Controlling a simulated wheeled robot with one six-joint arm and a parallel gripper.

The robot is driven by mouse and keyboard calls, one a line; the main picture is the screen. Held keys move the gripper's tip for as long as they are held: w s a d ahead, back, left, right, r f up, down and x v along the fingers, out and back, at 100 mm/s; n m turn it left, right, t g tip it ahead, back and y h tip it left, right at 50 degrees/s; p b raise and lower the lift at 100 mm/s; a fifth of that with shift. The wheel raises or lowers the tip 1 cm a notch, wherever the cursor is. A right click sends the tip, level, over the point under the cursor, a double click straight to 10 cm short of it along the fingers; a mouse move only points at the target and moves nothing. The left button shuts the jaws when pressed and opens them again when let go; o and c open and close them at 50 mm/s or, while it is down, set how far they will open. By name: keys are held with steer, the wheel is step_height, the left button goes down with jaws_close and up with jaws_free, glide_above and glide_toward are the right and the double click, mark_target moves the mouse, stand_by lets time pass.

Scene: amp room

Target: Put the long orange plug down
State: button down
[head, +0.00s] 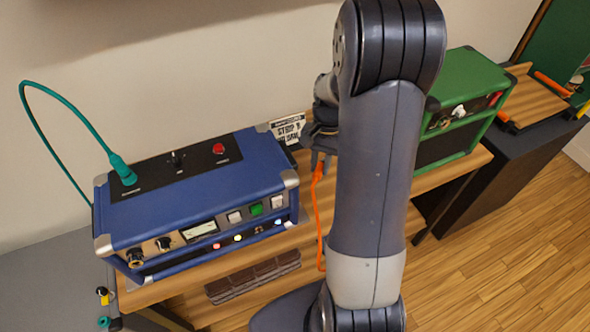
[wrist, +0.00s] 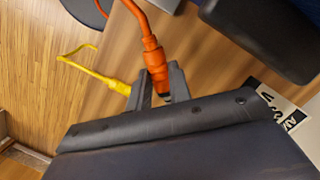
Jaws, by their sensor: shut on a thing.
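My gripper (wrist: 162,90) is shut on the orange plug (wrist: 155,62) in the wrist view, with one finger on each side of its dark tip end. The orange cable runs from the plug up and out of the top of that view. In the head view the plug (head: 319,171) hangs below my gripper (head: 323,156), beside the right end of the blue amp, over the wooden bench. Its cable drops past the bench's front edge. My arm hides part of the gripper there. I cannot tell whether the plug touches the bench.
The blue amp (head: 190,195) with a teal cable (head: 60,115) stands left, a green amp (head: 462,108) right. A sign (head: 290,128) stands behind. A yellow plug (wrist: 117,86) is close to my fingers in the wrist view.

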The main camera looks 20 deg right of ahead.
mark_target(323, 162)
step_height(323, 162, down, 5)
steer(key=shift+s+d+r, duration=0.1)
steer(key=shift+s+r, duration=0.05)
steer(key=shift+f, duration=2.4)
steer(key=shift+f, duration=0.2)
steer(key=c, duration=1.3)
jaws_free()
steer(key=shift+w+r, duration=0.2)
steer(key=shift+r, duration=0.25)
steer(key=r, duration=0.3)
steer(key=w+d+r, duration=0.1)
steer(key=r, duration=0.7)
steer(key=shift+w+d+r, duration=0.2)
steer(key=shift+d, duration=0.05)
steer(key=shift+f, duration=0.1)
